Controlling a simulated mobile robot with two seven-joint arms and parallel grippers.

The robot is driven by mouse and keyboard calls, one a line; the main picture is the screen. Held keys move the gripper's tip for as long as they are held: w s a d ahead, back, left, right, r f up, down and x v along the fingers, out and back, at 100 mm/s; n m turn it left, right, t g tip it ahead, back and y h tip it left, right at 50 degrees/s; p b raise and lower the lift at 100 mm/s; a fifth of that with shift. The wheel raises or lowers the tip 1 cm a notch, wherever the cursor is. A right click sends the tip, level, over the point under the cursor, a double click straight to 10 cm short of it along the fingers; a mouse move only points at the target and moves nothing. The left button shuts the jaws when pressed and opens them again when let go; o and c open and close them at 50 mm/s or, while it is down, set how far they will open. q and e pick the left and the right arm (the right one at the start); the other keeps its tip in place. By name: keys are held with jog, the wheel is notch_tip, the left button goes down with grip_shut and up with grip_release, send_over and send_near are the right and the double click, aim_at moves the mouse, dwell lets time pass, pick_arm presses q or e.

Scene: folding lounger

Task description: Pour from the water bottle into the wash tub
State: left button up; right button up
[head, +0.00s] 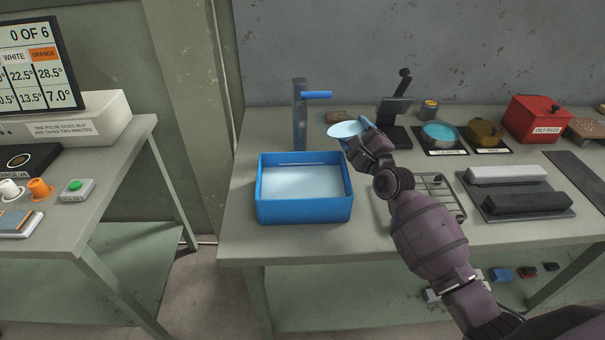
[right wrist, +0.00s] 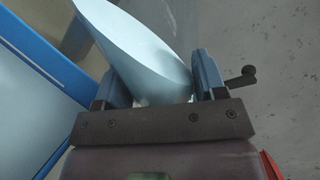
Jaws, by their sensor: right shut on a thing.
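The wash tub (head: 304,211) is a blue rectangular basin on the bench in the head view. Its inside is pale; I cannot tell how much water is in it. Its blue rim (right wrist: 62,50) shows at the left of the right wrist view. My right gripper (head: 366,140) is shut on a pale blue, smooth thing that I take for the water bottle (head: 344,130). The bottle (right wrist: 138,50) lies tilted between both fingers in the right wrist view, leaning left toward the tub side. It is above and right of the tub's back corner. No stream shows. My left gripper is not in view.
A tap with a blue lever (head: 316,95) stands behind the tub. A dark stand (head: 396,108), a teal dish (head: 439,134), a red box (head: 533,119) and a tray with two bars (head: 520,190) are to the right. A second table stands left, past a gap.

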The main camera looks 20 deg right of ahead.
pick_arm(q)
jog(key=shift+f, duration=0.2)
pick_arm(e)
jog(key=shift+d, duration=0.1)
pick_arm(q)
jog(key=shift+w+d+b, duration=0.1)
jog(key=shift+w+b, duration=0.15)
jog(key=shift+b, duration=0.1)
pick_arm(e)
jog(key=shift+f+n, duration=0.1)
jog(key=shift+n, duration=0.3)
jog(key=shift+d, duration=0.1)
pick_arm(q)
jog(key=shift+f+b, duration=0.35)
jog(key=shift+b, duration=0.05)
pick_arm(e)
jog(key=shift+d+f+n, duration=0.1)
jog(key=shift+d+n, duration=0.05)
jog(key=shift+n, duration=0.15)
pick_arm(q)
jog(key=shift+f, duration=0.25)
pick_arm(e)
jog(key=shift+f, duration=0.1)
pick_arm(q)
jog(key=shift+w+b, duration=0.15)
jog(key=shift+b, duration=0.45)
pick_arm(e)
jog(key=shift+w+d+n+y, duration=0.1)
jog(key=shift+d+n+y, duration=0.15)
jog(key=shift+n, duration=0.45)
